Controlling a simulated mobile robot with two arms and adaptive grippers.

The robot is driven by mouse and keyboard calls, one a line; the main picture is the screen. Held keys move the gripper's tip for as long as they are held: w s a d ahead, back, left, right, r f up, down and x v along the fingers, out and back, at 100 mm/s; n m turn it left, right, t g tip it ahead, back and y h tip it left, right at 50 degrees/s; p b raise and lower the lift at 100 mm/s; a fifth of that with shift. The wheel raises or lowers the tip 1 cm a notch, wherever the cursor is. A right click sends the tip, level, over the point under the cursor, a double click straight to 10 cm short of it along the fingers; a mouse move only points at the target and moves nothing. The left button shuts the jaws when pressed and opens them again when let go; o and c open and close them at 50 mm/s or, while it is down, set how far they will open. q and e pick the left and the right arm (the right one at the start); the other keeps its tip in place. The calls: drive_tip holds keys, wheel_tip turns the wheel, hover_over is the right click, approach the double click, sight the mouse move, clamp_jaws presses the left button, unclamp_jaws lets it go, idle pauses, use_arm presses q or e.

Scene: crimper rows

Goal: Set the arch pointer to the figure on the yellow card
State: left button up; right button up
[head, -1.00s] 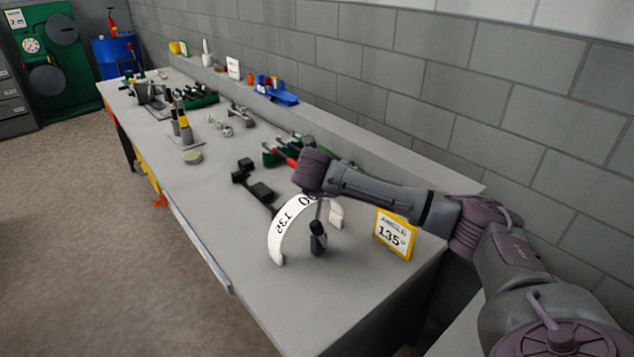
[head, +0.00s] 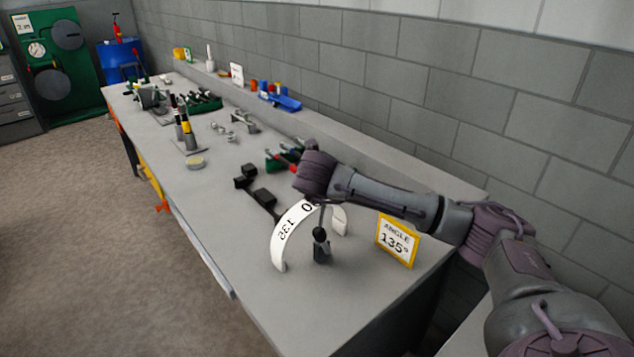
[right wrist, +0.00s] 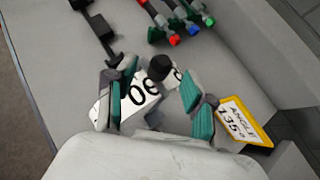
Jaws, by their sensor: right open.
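The white arch (head: 288,228) stands near the front end of the bench, with black figures on its band; I read 90 in part in the right wrist view (right wrist: 139,97). A dark upright part (head: 321,247) stands beside the arch. The yellow-framed card (head: 397,241) reads ANGLE 135° and also shows in the right wrist view (right wrist: 244,122). My right gripper (right wrist: 159,76) is open over the arch, its teal-padded fingers on either side of a black knob (right wrist: 159,66). I cannot tell whether they touch it. The pointer's reading is hidden. My left gripper is out of view.
A black bar with blocks (head: 262,196) lies behind the arch. Green-, red- and blue-tipped tools (right wrist: 173,22) lie beyond it. Other tools crowd the far bench. The bench's front corner (head: 320,310) is clear. The block wall runs along the right side.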

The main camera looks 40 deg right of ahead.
drive_tip(key=v, duration=0.8)
